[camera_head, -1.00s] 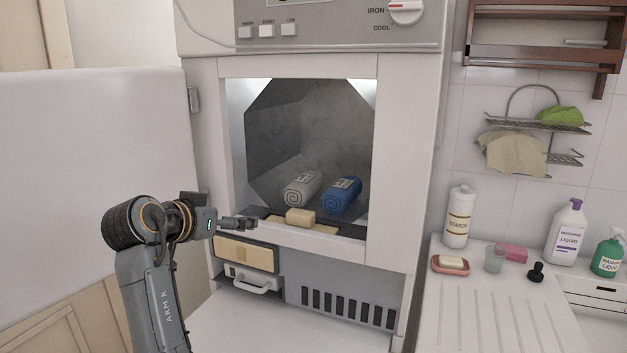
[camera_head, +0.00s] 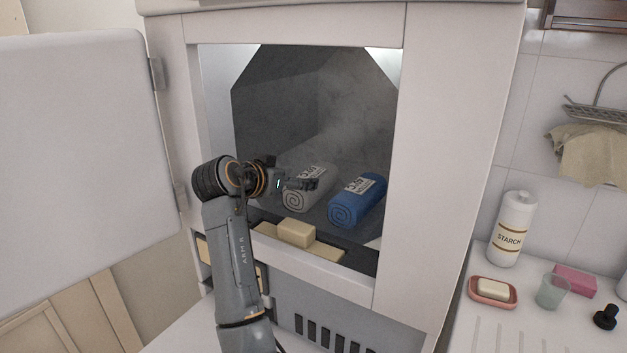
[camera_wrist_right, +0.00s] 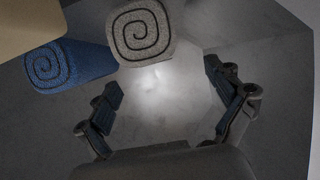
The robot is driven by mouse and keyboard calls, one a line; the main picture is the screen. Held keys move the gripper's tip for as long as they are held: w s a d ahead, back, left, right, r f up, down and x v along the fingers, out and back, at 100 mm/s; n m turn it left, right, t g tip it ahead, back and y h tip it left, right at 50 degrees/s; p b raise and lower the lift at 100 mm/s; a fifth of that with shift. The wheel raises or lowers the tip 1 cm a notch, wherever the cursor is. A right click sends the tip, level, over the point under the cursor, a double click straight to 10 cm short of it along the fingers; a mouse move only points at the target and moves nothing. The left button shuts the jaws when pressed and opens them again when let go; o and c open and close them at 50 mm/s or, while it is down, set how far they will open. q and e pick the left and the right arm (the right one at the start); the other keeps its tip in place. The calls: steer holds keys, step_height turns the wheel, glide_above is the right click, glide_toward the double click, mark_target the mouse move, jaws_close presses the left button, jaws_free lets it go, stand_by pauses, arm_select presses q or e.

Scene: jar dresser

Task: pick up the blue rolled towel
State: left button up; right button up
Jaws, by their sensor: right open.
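A blue rolled towel (camera_head: 357,203) with a white label lies in the dark drum of the white machine, at the right. It also shows in the right wrist view (camera_wrist_right: 85,62), with its spiral end at the left. A grey rolled towel (camera_head: 297,198) lies to its left and also shows in the wrist view (camera_wrist_right: 146,38). My right gripper (camera_head: 304,183) is in the opening, overlapping the grey towel in the head view and left of the blue one. In the wrist view its fingers (camera_wrist_right: 160,88) are apart, with nothing between them. My left gripper is not seen.
A pale yellow block (camera_head: 297,232) sits on the sill below the towels. The open door (camera_head: 75,150) stands at the left, and the machine's frame (camera_head: 440,150) bounds the opening at the right. A starch bottle (camera_head: 511,228) and a soap dish (camera_head: 492,300) stand on the right counter.

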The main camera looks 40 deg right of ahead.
mark_target(308, 176)
steer(key=x, duration=0.3)
steer(key=shift+s+r, duration=0.1)
steer(key=shift+d+p, duration=0.3)
steer(key=p+x, duration=0.2)
steer(key=shift+d+r, duration=0.1)
steer(key=shift+d, duration=0.3)
steer(key=shift+p+x, duration=0.45)
steer(key=shift+x, duration=0.75)
steer(key=shift+d+f, duration=0.25)
steer(key=shift+f, duration=0.05)
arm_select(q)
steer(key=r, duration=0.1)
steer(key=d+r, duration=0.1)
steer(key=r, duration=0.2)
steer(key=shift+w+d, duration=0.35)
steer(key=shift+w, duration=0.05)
arm_select(e)
steer(key=shift+a, duration=0.1)
steer(key=shift+c, duration=0.9)
steer(key=c, duration=1.2)
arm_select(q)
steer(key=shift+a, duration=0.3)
